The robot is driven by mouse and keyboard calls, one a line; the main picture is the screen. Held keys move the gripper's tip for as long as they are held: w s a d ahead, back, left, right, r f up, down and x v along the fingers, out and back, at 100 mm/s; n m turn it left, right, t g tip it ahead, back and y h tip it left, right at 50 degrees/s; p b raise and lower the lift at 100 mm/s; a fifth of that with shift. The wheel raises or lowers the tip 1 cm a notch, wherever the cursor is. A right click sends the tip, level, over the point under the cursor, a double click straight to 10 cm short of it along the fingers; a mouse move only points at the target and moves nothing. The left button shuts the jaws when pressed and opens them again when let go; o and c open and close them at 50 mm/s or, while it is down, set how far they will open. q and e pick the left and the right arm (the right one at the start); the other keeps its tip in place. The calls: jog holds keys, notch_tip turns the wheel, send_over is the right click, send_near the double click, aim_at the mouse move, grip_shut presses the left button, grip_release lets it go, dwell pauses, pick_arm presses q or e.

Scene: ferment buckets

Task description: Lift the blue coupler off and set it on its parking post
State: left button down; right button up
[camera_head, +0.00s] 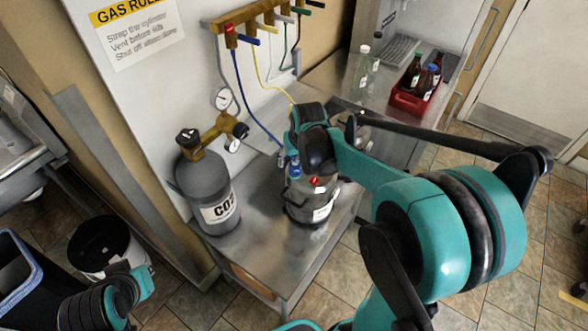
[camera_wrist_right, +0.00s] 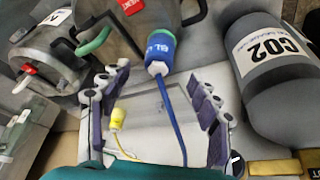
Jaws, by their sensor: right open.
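The blue coupler (camera_head: 294,167) sits on top of the steel keg (camera_head: 312,200). In the right wrist view the blue coupler (camera_wrist_right: 160,48) has a blue hose running down from it. My right gripper (camera_head: 292,143) is above the keg; its fingers (camera_wrist_right: 158,80) are open, one on each side of the hose. The coupler shows just past the fingertips, and I see no grip on it. The parking post cannot be made out. Part of my left arm shows at the lower left in the head view, its fingers unclear.
A grey CO2 cylinder (camera_head: 207,190) with a brass regulator stands left of the keg on the steel table (camera_head: 262,245). A yellow coupler (camera_wrist_right: 117,118) is near my fingers. A hose manifold (camera_head: 258,14) is on the wall. A red bottle crate (camera_head: 408,101) stands at the back right.

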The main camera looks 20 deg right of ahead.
aim_at(296, 165)
jog(key=shift+d+f+b, duration=0.2)
jog(key=shift+f+b, duration=0.15)
jog(key=shift+f, duration=0.5)
jog(key=x, duration=0.1)
jog(key=b+x, duration=0.2)
jog(key=shift+s+a+f, duration=0.1)
jog(key=shift+s+f, duration=0.05)
jog(key=shift+f, duration=0.65)
jog(key=shift+r, duration=0.1)
jog(key=shift+c, duration=1.2)
jog(key=c, duration=1.1)
jog(key=shift+c, duration=0.2)
